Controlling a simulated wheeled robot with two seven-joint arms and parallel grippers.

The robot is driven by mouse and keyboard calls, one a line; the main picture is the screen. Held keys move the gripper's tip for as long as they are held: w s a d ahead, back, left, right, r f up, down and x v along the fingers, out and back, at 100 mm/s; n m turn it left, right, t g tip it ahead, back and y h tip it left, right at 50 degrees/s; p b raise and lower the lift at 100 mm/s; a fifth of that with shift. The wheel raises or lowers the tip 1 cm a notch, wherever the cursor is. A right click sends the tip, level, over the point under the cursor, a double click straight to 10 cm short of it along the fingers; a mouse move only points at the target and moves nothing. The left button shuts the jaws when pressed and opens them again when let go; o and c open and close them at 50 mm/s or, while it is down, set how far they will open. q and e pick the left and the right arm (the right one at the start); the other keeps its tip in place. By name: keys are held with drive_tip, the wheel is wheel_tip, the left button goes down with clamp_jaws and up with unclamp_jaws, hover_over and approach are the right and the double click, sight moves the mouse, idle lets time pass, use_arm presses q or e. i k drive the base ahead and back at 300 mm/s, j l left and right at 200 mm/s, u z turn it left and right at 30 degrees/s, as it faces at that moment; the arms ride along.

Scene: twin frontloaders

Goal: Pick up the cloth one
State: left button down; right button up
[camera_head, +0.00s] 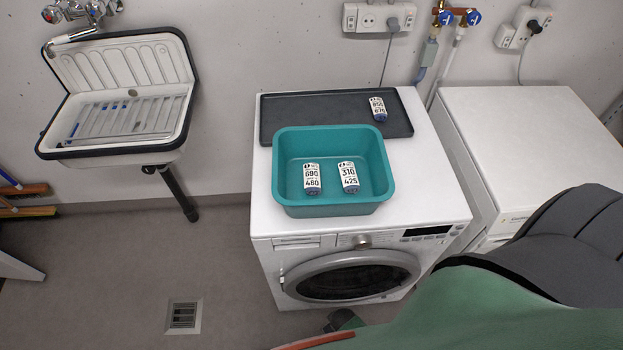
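Three small white packets with printed numbers and blue ends are in view. One packet, marked 890 480 (312,179), is inside the teal tub (379,165) on the left. Another, marked 310 425 (348,177), is inside the tub on the right, apart from the first. The third packet (377,108) lies on the dark tray behind the tub, at its right end. I cannot tell from their looks which one is the cloth one. No gripper fingers can be made out, and nothing touches the packets.
The tub and the dark tray (290,108) are on a white front-loading washer (425,190). A second white machine (520,120) stands at right. A sink (120,95) hangs at left. A large green and dark grey shape covers the lower right. The floor at left is largely clear.

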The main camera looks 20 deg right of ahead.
sight(310, 170)
drive_tip(key=z, duration=0.9)
